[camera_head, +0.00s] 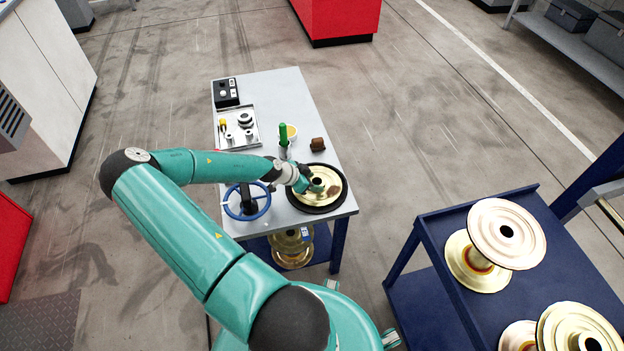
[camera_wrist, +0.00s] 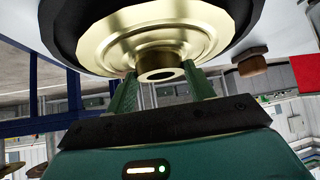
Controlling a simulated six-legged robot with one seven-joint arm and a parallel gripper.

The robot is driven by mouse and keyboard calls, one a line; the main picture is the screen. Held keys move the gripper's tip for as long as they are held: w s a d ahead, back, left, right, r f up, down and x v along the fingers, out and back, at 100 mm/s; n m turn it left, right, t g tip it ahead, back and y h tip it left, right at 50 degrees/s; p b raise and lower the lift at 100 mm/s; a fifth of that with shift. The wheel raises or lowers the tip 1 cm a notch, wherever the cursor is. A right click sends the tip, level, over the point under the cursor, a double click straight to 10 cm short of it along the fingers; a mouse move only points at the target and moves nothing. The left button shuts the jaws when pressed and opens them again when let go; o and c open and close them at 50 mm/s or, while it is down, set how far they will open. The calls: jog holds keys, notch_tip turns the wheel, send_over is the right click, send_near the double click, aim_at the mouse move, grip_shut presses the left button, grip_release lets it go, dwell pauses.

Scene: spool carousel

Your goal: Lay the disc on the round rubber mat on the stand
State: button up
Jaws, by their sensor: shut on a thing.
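The disc (camera_head: 326,196) is brass-coloured with a short raised hub. In the head view it lies within the black rim of the round rubber mat (camera_head: 344,196), at the near right corner of the grey-topped stand (camera_head: 287,95). My gripper (camera_head: 309,186) is over the disc's left part. In the wrist view my gripper (camera_wrist: 160,88) has its two green fingers on either side of the hub of the disc (camera_wrist: 130,45). The mat (camera_wrist: 62,22) shows behind the disc. The disc looks flat to the mat, but I cannot tell whether it touches all round.
A blue handwheel (camera_head: 232,211) stands left of the mat. A brown block (camera_head: 318,144), a green-handled tool (camera_head: 283,134), a tray (camera_head: 224,140) and a black switch box (camera_head: 226,92) lie farther back. A blue table (camera_head: 420,285) with large spools is at right.

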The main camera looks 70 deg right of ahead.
jog(key=o, duration=1.5)
jog(key=v, duration=1.3)
jog(key=shift+w+a+r, duration=0.15)
jog(key=shift+w+r, duration=0.05)
jog(key=shift+r, duration=0.15)
jog(key=shift+w, duration=0.1)
